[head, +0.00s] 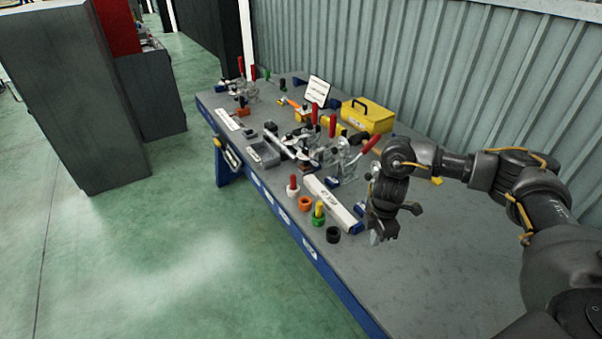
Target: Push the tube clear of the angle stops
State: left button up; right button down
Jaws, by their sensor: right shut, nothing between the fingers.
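A long pale bar with dark lettering (331,203), which looks like the tube, lies on the workbench's near half. A small blue piece (360,211) sits by its right end; I cannot tell whether this is an angle stop. Clamps with red handles (370,145) stand behind the bar and hide part of the bench. My right gripper (376,238) is shut and empty, pointing down just right of the bar's near end. I cannot tell whether it touches the bar. My left gripper is out of view.
The grey workbench (440,285) is bare at the near right. A yellow toolbox (367,116) stands at the back. In front of the bar are a red-topped peg (293,187), an orange ring (305,203), a yellow-topped peg (319,212) and a black ring (333,234). A grey bin (264,154) sits further left.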

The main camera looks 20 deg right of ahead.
aim_at(335, 208)
jog(key=i, duration=0.6)
jog(key=u, duration=3)
jog(key=k, duration=0.4)
jog(key=z, duration=2.3)
